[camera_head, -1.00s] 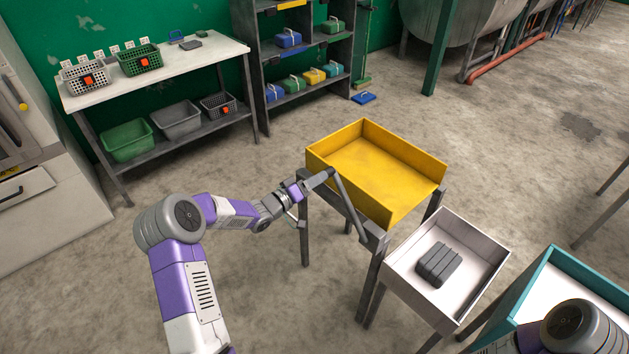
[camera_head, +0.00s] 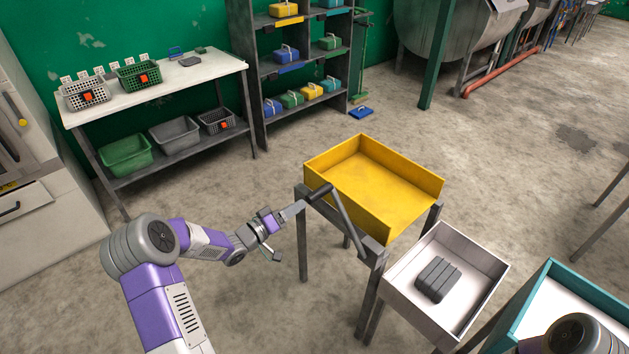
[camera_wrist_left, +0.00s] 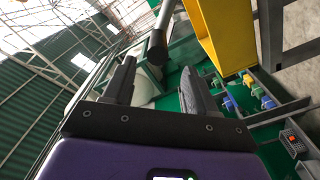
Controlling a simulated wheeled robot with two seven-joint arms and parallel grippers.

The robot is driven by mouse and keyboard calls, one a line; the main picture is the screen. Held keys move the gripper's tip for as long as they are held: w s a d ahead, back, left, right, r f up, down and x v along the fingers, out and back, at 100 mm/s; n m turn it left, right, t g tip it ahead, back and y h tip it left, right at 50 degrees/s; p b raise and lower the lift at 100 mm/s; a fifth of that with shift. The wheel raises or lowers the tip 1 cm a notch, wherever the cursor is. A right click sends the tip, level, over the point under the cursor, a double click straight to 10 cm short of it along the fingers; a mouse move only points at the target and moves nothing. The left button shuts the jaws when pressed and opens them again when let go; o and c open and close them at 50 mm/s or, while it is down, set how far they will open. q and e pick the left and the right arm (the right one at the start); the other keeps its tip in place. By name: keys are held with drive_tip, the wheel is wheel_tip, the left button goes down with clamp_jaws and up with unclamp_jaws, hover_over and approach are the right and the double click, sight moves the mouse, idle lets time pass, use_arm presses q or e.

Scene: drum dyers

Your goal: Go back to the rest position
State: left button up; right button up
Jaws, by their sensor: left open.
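My left gripper (camera_head: 288,232) is in the head view, left of the yellow tray's stand, with its fingers spread. In the left wrist view the two dark fingers (camera_wrist_left: 156,80) stand apart with nothing held between them. A dark crank lever with a cylindrical handle (camera_head: 319,193) is at the stand's near left corner. The handle also shows in the left wrist view (camera_wrist_left: 157,46), beyond the fingertips. In the head view one finger overlaps the handle's near end; I cannot tell the exact gap. My right gripper is out of view; only part of my right arm shows at bottom right.
The yellow tray (camera_head: 428,184) is empty on its stand. A white tray (camera_head: 480,255) holds a dark grey ribbed block (camera_head: 437,279). A teal-rimmed tray (camera_head: 590,281) stands at right. A table with baskets (camera_head: 215,75) and a shelf (camera_head: 258,110) stand behind. Floor at left is clear.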

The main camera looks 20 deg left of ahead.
use_arm(q)
drive_tip(key=s+d+f+g+y, duration=0.1)
drive_tip(key=s+d+f+g, duration=0.2)
drive_tip(key=d+f, duration=0.45)
drive_tip(key=s+d+f+g+y, duration=0.25)
drive_tip(key=d+f, duration=0.35)
drive_tip(key=f, duration=0.3)
drive_tip(key=s+d+f+g, duration=0.3)
drive_tip(key=s, duration=0.4)
drive_tip(key=s+d+f+m+g, duration=0.1)
drive_tip(key=s+d+f+g, duration=0.2)
drive_tip(key=s, duration=0.5)
drive_tip(key=s+d+f+m+g, duration=0.1)
drive_tip(key=s+d+f+g, duration=0.2)
drive_tip(key=s, duration=0.5)
drive_tip(key=shift+s+d+f+g, duration=0.25)
drive_tip(key=shift+f+g, duration=0.4)
drive_tip(key=shift+g, duration=0.1)
